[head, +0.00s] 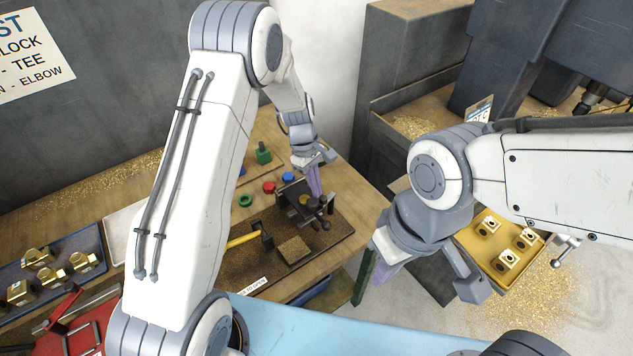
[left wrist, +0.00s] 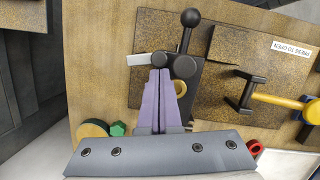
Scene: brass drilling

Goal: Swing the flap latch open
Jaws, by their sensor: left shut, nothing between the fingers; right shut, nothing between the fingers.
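A dark vise-like fixture (head: 297,205) stands on a brown board on the bench. In the left wrist view it shows a black ball-ended lever (left wrist: 188,33), round dark pivots, a pale metal tab (left wrist: 140,58) and a brass ring (left wrist: 180,88). I cannot tell for sure which part is the flap latch. My left gripper (head: 315,190) is shut and empty, its purple fingers (left wrist: 160,75) pointing at the fixture beside the pivots; contact is unclear. My right gripper (head: 385,268) is shut and empty, off the bench's right edge, well away from the fixture.
Red, blue and green parts (head: 269,187) lie behind. A yellow tray (head: 470,243) of brass parts stands at right; a blue tray (head: 85,238) at left.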

